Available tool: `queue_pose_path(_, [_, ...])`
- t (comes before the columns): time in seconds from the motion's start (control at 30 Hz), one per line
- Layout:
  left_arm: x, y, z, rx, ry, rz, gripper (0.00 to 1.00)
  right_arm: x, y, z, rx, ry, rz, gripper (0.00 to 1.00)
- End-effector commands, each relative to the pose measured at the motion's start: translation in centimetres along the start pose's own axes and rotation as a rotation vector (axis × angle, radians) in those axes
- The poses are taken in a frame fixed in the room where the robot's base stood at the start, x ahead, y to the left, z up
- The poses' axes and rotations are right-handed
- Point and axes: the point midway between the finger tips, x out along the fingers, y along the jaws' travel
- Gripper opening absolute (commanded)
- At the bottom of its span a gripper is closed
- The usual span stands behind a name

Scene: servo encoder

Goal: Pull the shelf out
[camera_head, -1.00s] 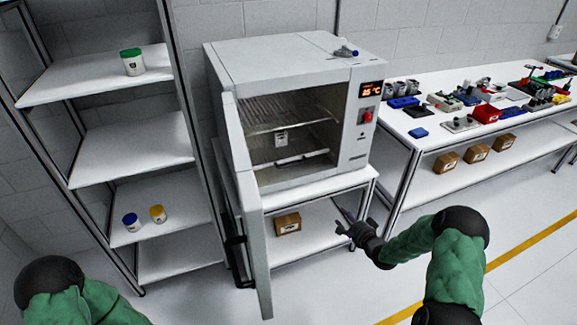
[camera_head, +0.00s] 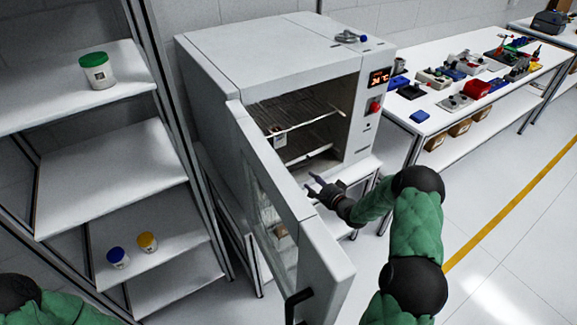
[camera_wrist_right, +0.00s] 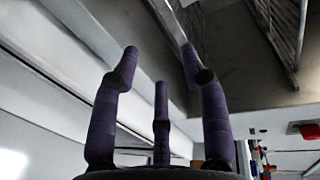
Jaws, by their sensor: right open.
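A white oven (camera_head: 290,55) stands with its door (camera_head: 290,210) swung open toward me. Inside is a wire shelf (camera_head: 290,112) with a small tag (camera_head: 279,140) hanging at its front, and a lower plate (camera_head: 310,155) shows below it. My right gripper (camera_head: 315,183) is open and empty, in front of the oven opening and below the shelf, apart from it. In the right wrist view its purple fingers (camera_wrist_right: 160,75) are spread, with wire racks (camera_wrist_right: 285,35) at the upper right. My left gripper is not in view; only part of that arm shows at the lower left.
A shelving unit (camera_head: 110,178) with several jars stands left of the oven. A workbench (camera_head: 430,115) with tools and parts is at the right. The open door stands left of and close to my right arm. The floor (camera_head: 500,240) at the right is clear.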

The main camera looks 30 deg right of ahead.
Motion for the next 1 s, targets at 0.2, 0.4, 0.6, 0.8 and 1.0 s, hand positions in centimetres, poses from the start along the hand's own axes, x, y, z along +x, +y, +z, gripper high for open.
queue_pose_path(0.2, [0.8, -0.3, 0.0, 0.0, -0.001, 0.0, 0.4, 2.8, 0.1, 0.1, -0.003, -0.003, -0.002, 0.44])
queue_pose_path(0.4, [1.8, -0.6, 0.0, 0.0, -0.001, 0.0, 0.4, 6.4, 0.2, 0.2, -0.002, -0.003, -0.002, 0.44])
queue_pose_path(0.6, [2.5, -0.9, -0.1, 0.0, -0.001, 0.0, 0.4, 9.2, 0.2, 0.1, -0.001, -0.002, 0.0, 0.44])
queue_pose_path(0.8, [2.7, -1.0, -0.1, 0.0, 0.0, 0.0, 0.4, 10.5, 0.0, 0.1, -0.001, -0.001, -0.001, 0.44])
queue_pose_path(1.0, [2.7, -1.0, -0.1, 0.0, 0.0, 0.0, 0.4, 10.6, 0.0, 0.1, 0.0, -0.001, 0.0, 0.44])
